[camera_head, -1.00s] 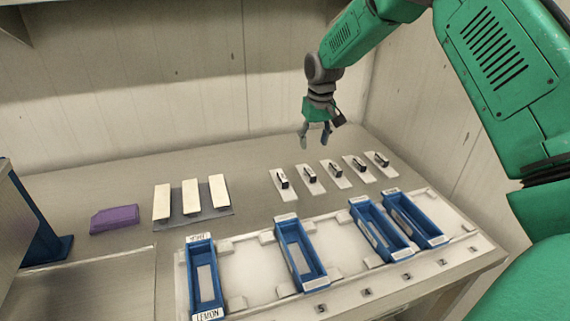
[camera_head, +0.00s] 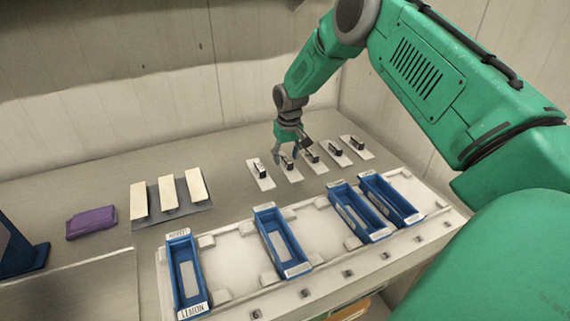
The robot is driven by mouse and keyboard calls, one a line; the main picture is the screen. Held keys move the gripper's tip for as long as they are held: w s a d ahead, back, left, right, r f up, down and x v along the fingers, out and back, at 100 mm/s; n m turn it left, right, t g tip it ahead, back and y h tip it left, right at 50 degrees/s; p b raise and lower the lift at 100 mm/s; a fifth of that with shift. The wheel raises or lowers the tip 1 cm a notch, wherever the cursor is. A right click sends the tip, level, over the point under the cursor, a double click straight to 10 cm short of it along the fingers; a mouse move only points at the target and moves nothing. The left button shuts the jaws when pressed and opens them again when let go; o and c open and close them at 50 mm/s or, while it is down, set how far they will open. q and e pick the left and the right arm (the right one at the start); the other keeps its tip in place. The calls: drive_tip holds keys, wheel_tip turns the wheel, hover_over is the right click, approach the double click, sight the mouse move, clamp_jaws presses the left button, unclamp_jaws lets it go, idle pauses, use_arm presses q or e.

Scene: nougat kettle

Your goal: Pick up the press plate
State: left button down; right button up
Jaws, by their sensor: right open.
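Several small white plates with dark upright handles lie in a row at the back right of the table; I take these to be the press plates. The leftmost plate (camera_head: 264,182) is in full view. The second plate (camera_head: 293,175) and third plate (camera_head: 318,167) lie below and beside my right gripper (camera_head: 288,160), which partly covers them. My right gripper is open and points down, its fingertips close to the second plate's handle; I cannot tell whether they touch it. The two plates further right, with one here (camera_head: 358,149), are uncovered. My left gripper is not in view.
Blue trays stand on a pale slotted rack (camera_head: 235,262) in front of the plates; the leftmost tray (camera_head: 184,275) is labelled LEMON. Pale bars lie on a grey base (camera_head: 184,211) at left, beside a purple block (camera_head: 90,222). Bare table lies between bars and plates.

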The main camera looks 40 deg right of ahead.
drive_tip(key=f, duration=0.1)
drive_tip(key=d+f, duration=0.1)
drive_tip(key=shift+w+d+f, duration=0.15)
drive_tip(key=shift+w+f, duration=0.05)
drive_tip(key=shift+f, duration=0.1)
drive_tip(key=shift+r, duration=0.1)
drive_tip(key=shift+c, duration=0.4)
drive_tip(key=shift+a+r, duration=0.1)
drive_tip(key=shift+a, duration=0.25)
drive_tip(key=c, duration=0.7)
drive_tip(key=shift+a+r, duration=0.1)
drive_tip(key=shift+a, duration=0.2)
drive_tip(key=shift+c, duration=0.3)
drive_tip(key=shift+r, duration=0.1)
